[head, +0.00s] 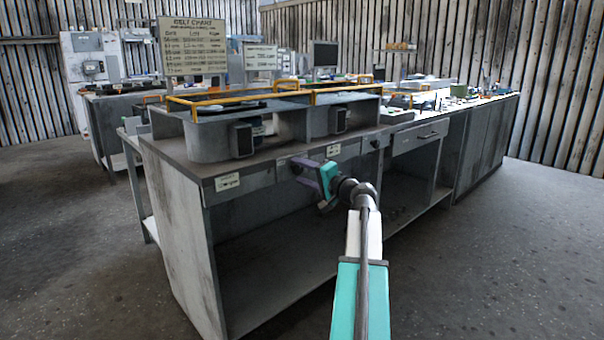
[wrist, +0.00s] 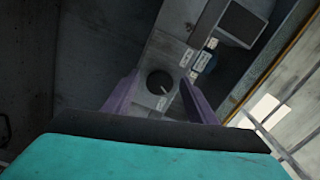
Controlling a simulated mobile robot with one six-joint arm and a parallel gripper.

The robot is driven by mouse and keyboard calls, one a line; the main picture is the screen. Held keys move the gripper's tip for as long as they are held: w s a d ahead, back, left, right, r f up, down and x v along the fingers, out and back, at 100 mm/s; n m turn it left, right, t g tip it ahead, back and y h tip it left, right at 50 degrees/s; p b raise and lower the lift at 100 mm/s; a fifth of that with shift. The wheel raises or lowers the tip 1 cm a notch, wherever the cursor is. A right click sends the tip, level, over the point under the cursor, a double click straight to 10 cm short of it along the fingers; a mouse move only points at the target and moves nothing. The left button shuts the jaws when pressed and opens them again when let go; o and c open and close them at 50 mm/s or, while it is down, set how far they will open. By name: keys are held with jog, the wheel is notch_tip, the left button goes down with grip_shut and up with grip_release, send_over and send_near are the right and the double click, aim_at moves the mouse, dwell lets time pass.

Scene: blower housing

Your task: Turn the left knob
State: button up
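The left knob (wrist: 160,82) is a dark round dial with a pale pointer line. It shows in the wrist view between the two purple fingers of my gripper (wrist: 157,95). The fingers are open, one on each side of the knob, with gaps beside it. I cannot tell whether the tips reach around the knob or stop short of it. In the head view my gripper (head: 308,172) is at the bench's front panel, and it largely hides the left knob. A second dark knob (head: 375,143) sits farther right on the same panel.
The grey bench (head: 180,215) has an open lower shelf. Two round housings (head: 207,138) with yellow rails stand on top, with dark boxes (head: 241,139) at their fronts. A drawer (head: 418,137) is to the right. The floor in front is clear.

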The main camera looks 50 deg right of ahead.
jog(key=shift+s, duration=0.1)
jog(key=s+p, duration=0.3)
jog(key=s, duration=1)
jog(key=shift+s+a, duration=0.35)
jog(key=shift+a, duration=0.1)
